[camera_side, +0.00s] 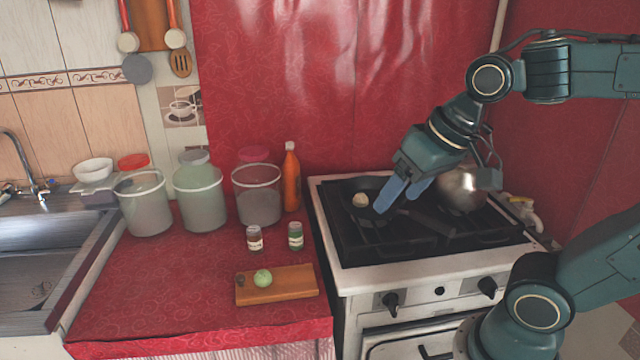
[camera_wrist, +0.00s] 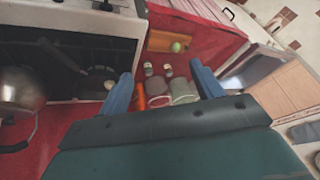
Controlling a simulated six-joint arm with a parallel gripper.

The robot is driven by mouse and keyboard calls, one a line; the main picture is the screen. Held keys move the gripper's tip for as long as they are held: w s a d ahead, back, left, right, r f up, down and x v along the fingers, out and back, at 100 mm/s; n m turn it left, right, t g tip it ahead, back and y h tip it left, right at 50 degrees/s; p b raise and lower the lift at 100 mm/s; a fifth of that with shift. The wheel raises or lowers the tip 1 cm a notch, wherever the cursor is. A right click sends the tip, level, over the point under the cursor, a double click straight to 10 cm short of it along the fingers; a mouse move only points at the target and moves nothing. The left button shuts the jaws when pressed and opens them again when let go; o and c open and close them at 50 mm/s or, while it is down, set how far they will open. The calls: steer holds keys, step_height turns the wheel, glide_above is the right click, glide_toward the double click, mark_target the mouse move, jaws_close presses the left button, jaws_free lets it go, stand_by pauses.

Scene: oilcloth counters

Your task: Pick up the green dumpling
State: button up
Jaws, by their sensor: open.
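The green dumpling (camera_side: 262,278) is a small pale green ball on a wooden cutting board (camera_side: 300,283) at the front of the red counter. It also shows in the wrist view (camera_wrist: 177,47), far off near the top. My gripper (camera_side: 398,194) is open and empty above the stove, well to the right of and behind the board. Its two blue fingers stand apart in the wrist view (camera_wrist: 160,92). A pale, cream-coloured dumpling (camera_side: 360,200) sits on the stove, close to the left of my fingertips in the side view.
Two small jars (camera_side: 295,236) stand behind the board. An orange bottle (camera_side: 291,180) and several tubs (camera_side: 258,196) stand farther back. A metal kettle (camera_side: 462,190) is on the stove (camera_side: 440,262) beside my gripper. A sink (camera_side: 40,250) lies at the left.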

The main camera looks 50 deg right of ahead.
steer(key=w+f+m, duration=0.1)
steer(key=w+m, duration=0.5)
steer(key=w, duration=0.3)
steer(key=m+g+y, duration=0.2)
steer(key=m+y, duration=0.2)
steer(key=m, duration=1.2)
glide_above(265, 272)
steer(key=d, duration=0.2)
steer(key=shift+s+a+f, duration=0.1)
steer(key=shift+s+f, duration=0.05)
steer(key=shift+f, duration=4.2)
steer(key=shift+s+d+f, duration=0.1)
steer(key=shift+s+f, duration=0.05)
steer(key=shift+f, duration=4.25)
steer(key=shift+s+a+f, duration=0.1)
steer(key=shift+s+f, duration=0.05)
steer(key=shift+f, duration=4.2)
steer(key=shift+f, duration=0.1)
steer(key=f, duration=0.1)
steer(key=a+f, duration=0.1)
steer(key=f, duration=0.1)
steer(key=shift+w+a+g+h, duration=0.1)
steer(key=shift+g+h, duration=0.2)
steer(key=shift+x, duration=0.85)
